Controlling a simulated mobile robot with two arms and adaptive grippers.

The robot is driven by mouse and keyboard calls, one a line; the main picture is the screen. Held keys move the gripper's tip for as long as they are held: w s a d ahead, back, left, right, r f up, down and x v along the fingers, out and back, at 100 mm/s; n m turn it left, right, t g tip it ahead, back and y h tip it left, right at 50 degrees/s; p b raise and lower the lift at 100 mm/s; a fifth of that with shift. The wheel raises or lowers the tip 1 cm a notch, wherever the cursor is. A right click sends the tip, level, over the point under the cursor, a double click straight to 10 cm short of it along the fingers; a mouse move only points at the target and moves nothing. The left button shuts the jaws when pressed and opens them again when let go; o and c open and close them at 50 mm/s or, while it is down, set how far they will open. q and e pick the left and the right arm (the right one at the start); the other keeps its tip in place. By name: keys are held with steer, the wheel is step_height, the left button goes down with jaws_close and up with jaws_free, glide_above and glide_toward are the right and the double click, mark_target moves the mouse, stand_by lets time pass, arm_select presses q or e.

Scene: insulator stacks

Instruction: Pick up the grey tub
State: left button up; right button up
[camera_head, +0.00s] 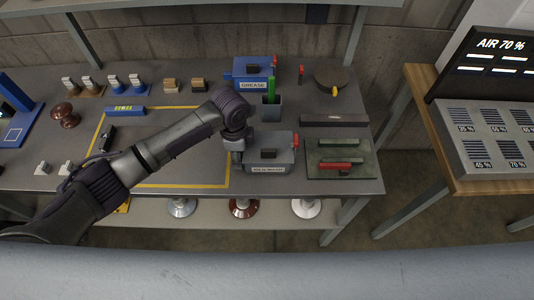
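The grey tub (268,154) sits near the front edge of the grey workbench, with a pale label on its front that is too small to read surely. A small red-topped part (295,140) stands at its right side. My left arm reaches in from the left, and my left gripper (235,155) points down at the tub's left end. The fingers are small and partly merge with the tub, so I cannot tell whether they touch it or are open or shut. My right gripper is not in view.
A blue tub (254,73) labelled GREASE stands behind. A dark cup (266,111) with a green item stands just behind the grey tub. A green tray (342,160) with a red-handled tool lies to the right. A yellow-outlined area (190,172) at left is mostly clear.

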arm_select(q)
jaws_close()
steer(key=shift+r, duration=0.1)
steer(key=shift+w+r, duration=0.1)
steer(key=shift+d+r, duration=0.1)
steer(key=shift+r, duration=0.5)
step_height(320, 180, up, 2)
steer(key=shift+r+b, duration=0.1)
steer(key=shift+b, duration=0.25)
step_height(320, 180, up, 7)
steer(key=b, duration=0.2)
glide_above(278, 160)
steer(key=shift+r, duration=0.2)
steer(key=shift+f, duration=0.1)
